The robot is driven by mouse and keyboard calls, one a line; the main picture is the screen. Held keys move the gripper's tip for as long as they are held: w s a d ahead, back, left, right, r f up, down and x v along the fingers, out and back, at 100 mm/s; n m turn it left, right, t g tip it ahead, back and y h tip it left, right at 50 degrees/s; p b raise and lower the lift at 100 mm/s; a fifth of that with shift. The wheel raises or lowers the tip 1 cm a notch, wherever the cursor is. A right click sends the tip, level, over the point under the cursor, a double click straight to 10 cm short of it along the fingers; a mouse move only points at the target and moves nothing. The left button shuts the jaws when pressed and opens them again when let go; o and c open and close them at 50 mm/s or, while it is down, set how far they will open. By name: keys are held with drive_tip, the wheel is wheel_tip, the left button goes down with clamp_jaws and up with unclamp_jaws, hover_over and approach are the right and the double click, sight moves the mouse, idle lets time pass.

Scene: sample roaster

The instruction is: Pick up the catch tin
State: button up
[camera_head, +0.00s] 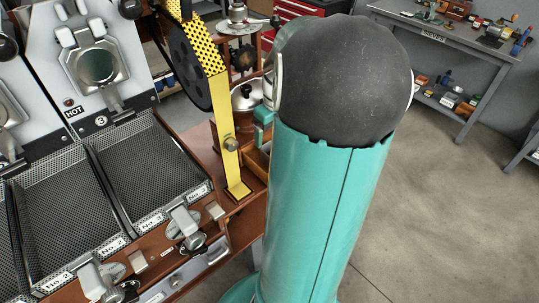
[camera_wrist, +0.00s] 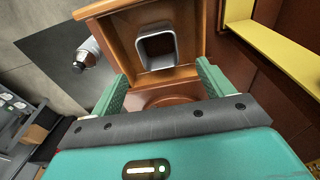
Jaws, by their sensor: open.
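In the wrist view, a small square metal tin (camera_wrist: 157,48) with rounded corners and a dark inside, apparently the catch tin, sits in an open wooden drawer (camera_wrist: 112,32). My gripper (camera_wrist: 161,82) is open, with its teal fingers apart on either side of the drawer's near end. The tin lies beyond the fingertips, between their lines, and I see no contact with it. Nothing is held. In the head view, part of the drawer (camera_head: 258,161) shows beside my large teal arm, which hides the tin and most of the gripper.
A yellow upright (camera_head: 230,150) with a dark wheel stands left of my arm on the roaster. Mesh trays (camera_head: 65,215) and metal latches lie farther left. A grey workbench (camera_head: 455,45) with small items stands at the back right. The floor (camera_head: 450,200) on the right is clear.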

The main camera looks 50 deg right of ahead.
wheel_tip(320, 180, down, 3)
drive_tip(key=shift+s, duration=0.1)
drive_tip(key=shift+f, duration=0.35)
wheel_tip(320, 180, down, 4)
drive_tip(key=shift+f, duration=0.1)
drive_tip(key=shift+w+f, duration=0.25)
drive_tip(key=shift+f, duration=0.3)
drive_tip(key=c, duration=1.1)
drive_tip(key=shift+r, duration=0.15)
